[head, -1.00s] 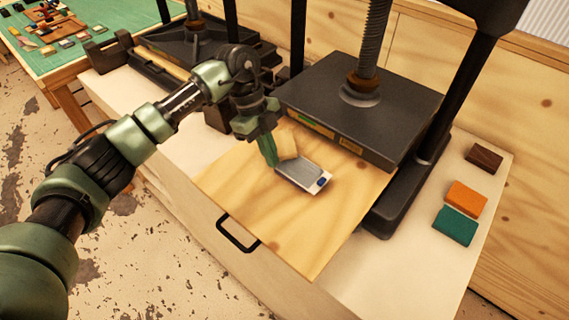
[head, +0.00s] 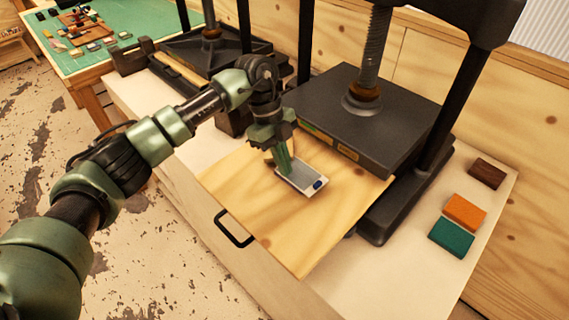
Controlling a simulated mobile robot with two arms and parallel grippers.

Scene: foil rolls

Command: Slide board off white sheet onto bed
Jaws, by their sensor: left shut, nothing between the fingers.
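A small grey board (head: 306,174) lies on a white sheet (head: 293,183), whose pale edge shows around it. A dark blue patch marks the sheet's right end. Both rest on the light wooden bed (head: 290,235) in front of the press. My left gripper (head: 284,170) is shut and empty, with its green fingers pointing down at the left end of the board and sheet. It hides part of that end, and I cannot tell whether the fingertips touch the board. My right gripper is out of view.
The press's dark plate (head: 350,115) overhangs the bed's back edge. A black handle (head: 234,229) sticks out at the bed's front. Brown, orange (head: 466,211) and teal blocks lie at the right. A second press stands back left, and a green-topped table (head: 95,42) lies beyond.

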